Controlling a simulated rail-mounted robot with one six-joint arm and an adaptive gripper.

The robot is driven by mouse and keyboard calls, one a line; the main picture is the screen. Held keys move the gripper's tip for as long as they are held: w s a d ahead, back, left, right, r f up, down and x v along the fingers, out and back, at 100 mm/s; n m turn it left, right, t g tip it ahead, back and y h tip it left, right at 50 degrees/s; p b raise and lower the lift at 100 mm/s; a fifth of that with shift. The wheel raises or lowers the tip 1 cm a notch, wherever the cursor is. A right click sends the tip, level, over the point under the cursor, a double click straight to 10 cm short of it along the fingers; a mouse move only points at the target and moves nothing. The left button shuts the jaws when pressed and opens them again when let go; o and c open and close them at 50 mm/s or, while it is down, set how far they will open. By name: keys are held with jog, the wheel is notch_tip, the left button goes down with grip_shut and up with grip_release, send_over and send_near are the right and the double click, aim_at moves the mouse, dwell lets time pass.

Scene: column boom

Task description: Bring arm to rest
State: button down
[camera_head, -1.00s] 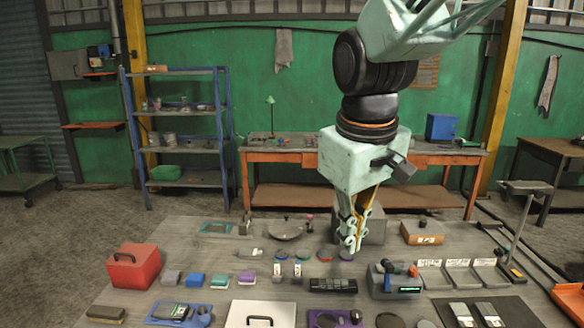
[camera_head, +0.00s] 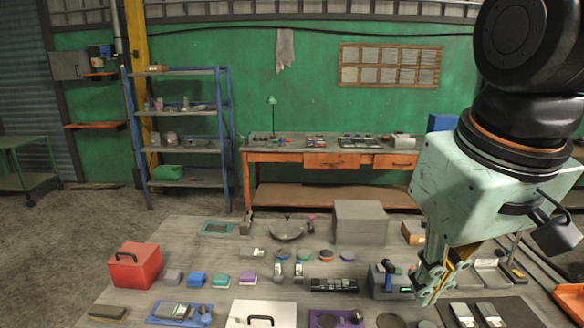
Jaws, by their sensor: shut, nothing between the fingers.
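My gripper (camera_head: 432,283) hangs from my pale green arm at the right of the head view. Its fingers point down and slightly left, and they are shut with nothing between them. The fingertips show in front of the right part of the grey work table (camera_head: 200,258). How high they are above it is hard to tell. My arm and gripper hide part of the table's right side and part of the back wall.
A dark grey device (camera_head: 383,281) shows just left of my fingers. A grey box (camera_head: 360,222) and an orange-brown box (camera_head: 412,232) stand behind. A red case (camera_head: 134,265) sits at left, with several small blocks and discs between. A blue shelf (camera_head: 187,145) and an orange workbench (camera_head: 330,160) stand farther back.

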jog(key=s+d+f+m, duration=0.1)
jog(key=s+d+m, duration=0.1)
jog(key=s, duration=0.7)
jog(key=shift+f+t, duration=0.15)
jog(key=shift+t, duration=0.15)
